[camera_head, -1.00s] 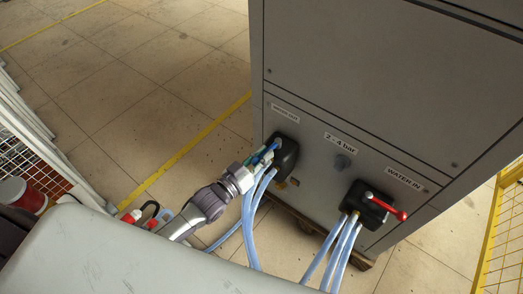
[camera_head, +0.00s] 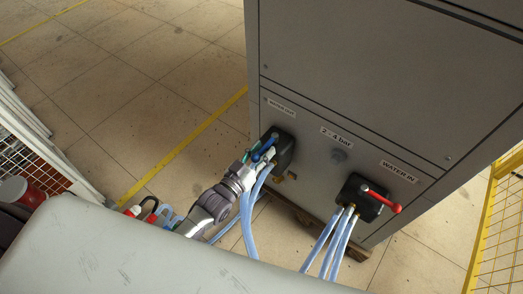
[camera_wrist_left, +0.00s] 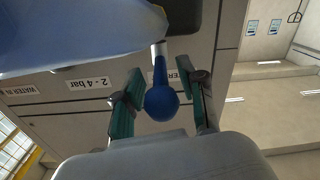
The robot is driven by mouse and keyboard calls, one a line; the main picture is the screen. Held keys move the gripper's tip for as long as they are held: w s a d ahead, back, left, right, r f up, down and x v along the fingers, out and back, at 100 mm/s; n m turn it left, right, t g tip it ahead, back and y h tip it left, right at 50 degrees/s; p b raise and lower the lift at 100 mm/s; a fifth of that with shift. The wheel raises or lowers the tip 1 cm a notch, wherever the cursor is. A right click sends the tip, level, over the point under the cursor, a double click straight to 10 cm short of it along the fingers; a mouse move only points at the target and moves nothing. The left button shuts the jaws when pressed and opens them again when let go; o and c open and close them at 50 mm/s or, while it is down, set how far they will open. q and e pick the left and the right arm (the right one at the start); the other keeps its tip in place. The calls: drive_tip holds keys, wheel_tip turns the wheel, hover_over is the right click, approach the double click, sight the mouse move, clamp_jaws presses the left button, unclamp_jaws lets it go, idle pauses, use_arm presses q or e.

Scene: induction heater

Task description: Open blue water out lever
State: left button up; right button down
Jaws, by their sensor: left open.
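The blue water out lever (camera_wrist_left: 161,95) shows in the left wrist view with its round ball end towards the camera. In the head view the lever (camera_head: 267,146) sits at the black water out block (camera_head: 285,152) on the grey cabinet. My left gripper (camera_wrist_left: 163,100) is open, with one green-padded finger on each side of the lever. Gaps show between the fingers and the ball, so it is not gripped. In the head view my left gripper (camera_head: 257,162) is at the block, partly hidden among the hoses. My right gripper is not in view.
Pale blue hoses (camera_head: 248,220) hang from the water out block close to my left gripper. The water in block (camera_head: 360,195) with a red lever (camera_head: 382,202) and more hoses is to the right. A yellow fence (camera_head: 497,225) stands at far right.

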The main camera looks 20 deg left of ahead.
use_arm(q)
drive_tip(key=shift+s, duration=0.1)
drive_tip(key=v, duration=1.2)
